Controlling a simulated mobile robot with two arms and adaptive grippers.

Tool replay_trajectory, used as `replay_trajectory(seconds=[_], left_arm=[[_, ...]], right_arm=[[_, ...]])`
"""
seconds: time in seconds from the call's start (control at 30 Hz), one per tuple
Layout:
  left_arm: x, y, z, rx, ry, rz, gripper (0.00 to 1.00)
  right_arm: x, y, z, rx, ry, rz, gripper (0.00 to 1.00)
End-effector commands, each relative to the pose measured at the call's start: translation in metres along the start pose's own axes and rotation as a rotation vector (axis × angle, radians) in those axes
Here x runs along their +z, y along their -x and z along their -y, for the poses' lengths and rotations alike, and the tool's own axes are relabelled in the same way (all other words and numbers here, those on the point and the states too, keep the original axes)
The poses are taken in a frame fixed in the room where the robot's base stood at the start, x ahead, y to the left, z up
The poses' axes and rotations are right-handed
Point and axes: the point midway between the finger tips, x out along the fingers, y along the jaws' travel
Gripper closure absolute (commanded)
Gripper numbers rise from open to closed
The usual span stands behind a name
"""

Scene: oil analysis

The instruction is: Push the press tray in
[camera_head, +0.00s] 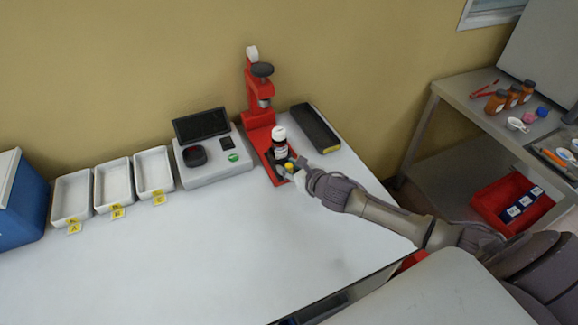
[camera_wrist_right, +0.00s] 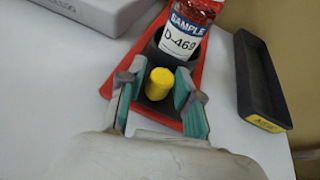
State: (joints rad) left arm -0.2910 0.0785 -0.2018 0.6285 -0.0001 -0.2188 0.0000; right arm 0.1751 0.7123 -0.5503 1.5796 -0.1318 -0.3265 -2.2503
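The red press (camera_head: 258,95) stands at the back of the white table. Its dark tray, with a yellow knob (camera_wrist_right: 159,84) at the front, sits on the red base (camera_wrist_right: 150,112) and sticks out forward of the press column. A sample bottle (camera_head: 279,143) with a white cap stands upright on the tray; in the right wrist view the bottle (camera_wrist_right: 184,32) shows a label reading D-469. My right gripper (camera_wrist_right: 157,92) is open, with one finger on each side of the yellow knob and visible gaps between. It also shows at the tray's front in the head view (camera_head: 291,172). My left gripper is out of view.
A grey device with a screen (camera_head: 212,150) stands left of the press. A black tray (camera_head: 315,128) lies close on its right. White trays (camera_head: 113,185) and a blue box (camera_head: 18,200) are at the left. The table's front is clear.

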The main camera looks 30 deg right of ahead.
Motion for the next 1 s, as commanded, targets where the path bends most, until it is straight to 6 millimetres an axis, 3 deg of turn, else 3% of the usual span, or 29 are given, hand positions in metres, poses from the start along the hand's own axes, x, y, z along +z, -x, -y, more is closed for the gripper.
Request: replay_trajectory(seconds=[0.27,0.5,0.83,1.0], left_arm=[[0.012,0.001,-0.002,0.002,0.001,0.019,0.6],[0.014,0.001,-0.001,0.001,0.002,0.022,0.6],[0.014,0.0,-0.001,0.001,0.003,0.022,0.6],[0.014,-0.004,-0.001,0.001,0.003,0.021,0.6]], right_arm=[[0.0,-0.002,0.0,0.0,0.0,-0.001,0.66],[0.0,-0.002,0.0,0.0,-0.001,0.0,1.0],[0.001,-0.004,0.0,0.0,0.0,0.0,1.0],[0.01,-0.026,0.005,0.001,0.003,0.004,1.0]])
